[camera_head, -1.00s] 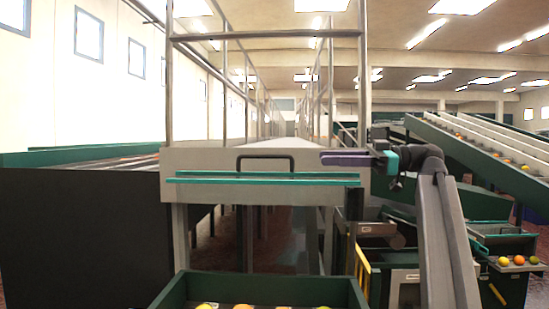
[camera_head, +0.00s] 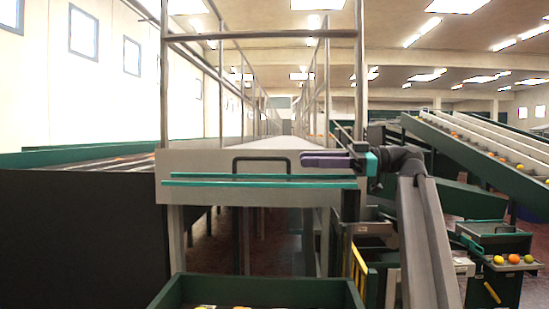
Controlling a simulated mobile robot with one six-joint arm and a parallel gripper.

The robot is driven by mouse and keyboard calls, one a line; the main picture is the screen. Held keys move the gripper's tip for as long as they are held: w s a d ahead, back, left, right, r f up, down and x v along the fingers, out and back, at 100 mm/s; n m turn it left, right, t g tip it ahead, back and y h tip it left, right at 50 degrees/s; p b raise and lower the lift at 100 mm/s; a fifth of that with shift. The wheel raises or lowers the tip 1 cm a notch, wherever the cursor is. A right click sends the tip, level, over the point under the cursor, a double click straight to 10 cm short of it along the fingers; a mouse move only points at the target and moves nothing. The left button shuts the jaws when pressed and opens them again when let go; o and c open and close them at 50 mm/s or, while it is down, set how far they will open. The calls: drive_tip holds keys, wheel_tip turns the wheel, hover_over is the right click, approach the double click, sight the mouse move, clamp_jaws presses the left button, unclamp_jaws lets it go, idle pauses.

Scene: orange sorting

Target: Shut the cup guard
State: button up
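The pale grey panel (camera_head: 215,193), which seems to be the cup guard, stands upright across the end of the long conveyor. It carries a dark U-shaped handle (camera_head: 261,160) and teal rails (camera_head: 262,180) along its lower part. My gripper (camera_head: 303,160), with purple fingers and a teal body, comes in from the right in front of the panel. Its fingertips point left and lie just right of the handle in the picture. I cannot tell whether they touch it. The fingers are seen side-on, so their opening is hidden. Nothing shows held between them.
A green crate (camera_head: 262,289) with some fruit stands below the panel at the front. A dark conveyor side wall (camera_head: 75,235) fills the left. Metal posts (camera_head: 360,80) rise above the panel. At the right are a sloping fruit conveyor (camera_head: 470,150) and a small fruit bin (camera_head: 500,240).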

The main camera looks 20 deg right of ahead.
sight(284, 159)
drive_tip(key=p+x, duration=0.2)
drive_tip(key=x, duration=0.8)
drive_tip(key=shift+p, duration=0.3)
clamp_jaws()
drive_tip(key=shift+a, duration=0.1)
